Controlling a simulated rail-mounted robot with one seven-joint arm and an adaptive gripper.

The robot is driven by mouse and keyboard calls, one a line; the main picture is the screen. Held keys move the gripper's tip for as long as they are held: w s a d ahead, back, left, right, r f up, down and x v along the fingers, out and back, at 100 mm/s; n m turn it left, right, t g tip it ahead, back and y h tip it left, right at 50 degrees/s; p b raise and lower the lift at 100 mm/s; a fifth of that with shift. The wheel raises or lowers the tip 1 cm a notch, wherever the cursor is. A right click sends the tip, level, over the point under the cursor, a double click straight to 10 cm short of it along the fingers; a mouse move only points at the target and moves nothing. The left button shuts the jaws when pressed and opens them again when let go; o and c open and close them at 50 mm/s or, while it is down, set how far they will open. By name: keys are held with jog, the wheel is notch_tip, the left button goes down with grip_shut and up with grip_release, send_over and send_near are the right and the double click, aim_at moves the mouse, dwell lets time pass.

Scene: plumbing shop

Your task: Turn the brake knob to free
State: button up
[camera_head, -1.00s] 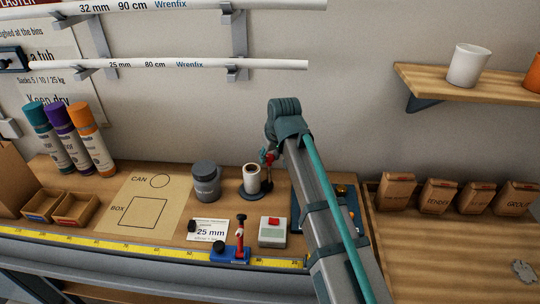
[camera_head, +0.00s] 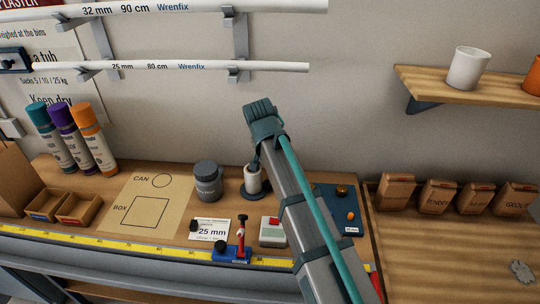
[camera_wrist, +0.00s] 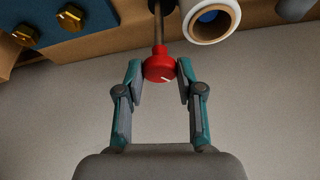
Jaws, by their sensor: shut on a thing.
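The red brake knob (camera_wrist: 158,67) is round with a white mark on its face and sits at the end of a thin metal rod (camera_wrist: 158,28). My gripper (camera_wrist: 159,72) is shut on the knob, one finger on each side of it. In the head view my arm hides the knob. The white roll (camera_head: 253,182) stands on a dark round base right by the arm's end. Its ring with a blue core (camera_wrist: 211,18) shows close to the rod in the wrist view. I cannot read what the knob's mark points to.
A grey jar (camera_head: 208,182) stands left of the roll. In front are a blue stand with a red post (camera_head: 241,240), a grey box with a red button (camera_head: 272,232) and a 25 mm card (camera_head: 211,230). A blue tray (camera_head: 335,222) with brass fittings lies right, partly behind my arm.

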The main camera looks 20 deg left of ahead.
jog(key=m+h, duration=0.1)
jog(key=m, duration=0.2)
jog(key=m+h, duration=0.1)
jog(key=m, duration=0.2)
jog(key=shift+w+a+g, duration=0.1)
jog(key=shift+a+g, duration=0.1)
jog(key=shift+g, duration=0.1)
jog(key=shift+m, duration=0.3)
jog(key=o, duration=1.1)
jog(key=shift+o, duration=0.2)
jog(key=shift+r, duration=0.1)
jog(key=v, duration=1.1)
jog(key=shift+a+r, duration=0.25)
jog(key=shift+r, duration=0.1)
